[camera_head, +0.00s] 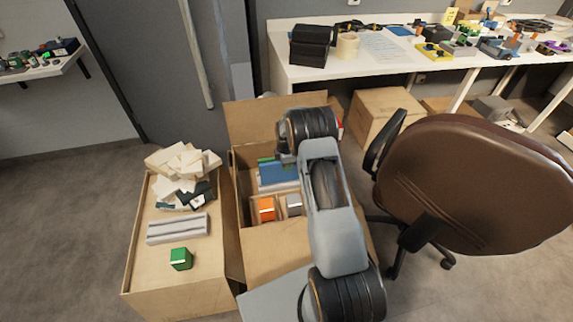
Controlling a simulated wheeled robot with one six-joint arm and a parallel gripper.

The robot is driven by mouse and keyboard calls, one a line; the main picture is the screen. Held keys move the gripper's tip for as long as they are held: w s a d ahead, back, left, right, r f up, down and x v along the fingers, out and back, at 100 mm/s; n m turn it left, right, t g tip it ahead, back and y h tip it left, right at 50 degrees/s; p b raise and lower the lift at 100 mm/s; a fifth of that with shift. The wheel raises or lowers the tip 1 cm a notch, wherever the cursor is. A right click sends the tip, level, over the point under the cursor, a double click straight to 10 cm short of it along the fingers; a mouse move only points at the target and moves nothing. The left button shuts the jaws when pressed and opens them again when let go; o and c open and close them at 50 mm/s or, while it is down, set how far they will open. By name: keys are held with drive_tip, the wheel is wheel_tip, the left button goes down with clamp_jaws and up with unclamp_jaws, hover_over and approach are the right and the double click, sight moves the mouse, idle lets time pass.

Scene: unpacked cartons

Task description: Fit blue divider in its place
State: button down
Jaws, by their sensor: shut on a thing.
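The blue divider (276,175) is a flat blue panel inside the open carton (272,256), in its back half. My gripper (286,154) reaches down over the divider's upper right edge and is shut on it. The fingertips are small and partly hidden by my wrist. My arm covers the right side of the carton, so the divider's right end and its fit against the walls cannot be told.
In the carton's front half are an orange box (265,209) and a grey item (294,205). A closed carton (150,274) on the left bears a green cube (180,258), a grey slab (177,228) and white packing pieces (184,162). A brown chair (480,185) stands close on the right.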

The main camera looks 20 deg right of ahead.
drive_tip(key=shift+f+b, duration=1.3)
drive_tip(key=shift+f, duration=0.5)
drive_tip(key=c, duration=1)
unclamp_jaws()
drive_tip(key=shift+r, duration=0.15)
wheel_tip(320, 180, up, 14)
drive_tip(key=p, duration=0.2)
drive_tip(key=shift+f+p, duration=0.2)
drive_tip(key=shift+p, duration=0.15)
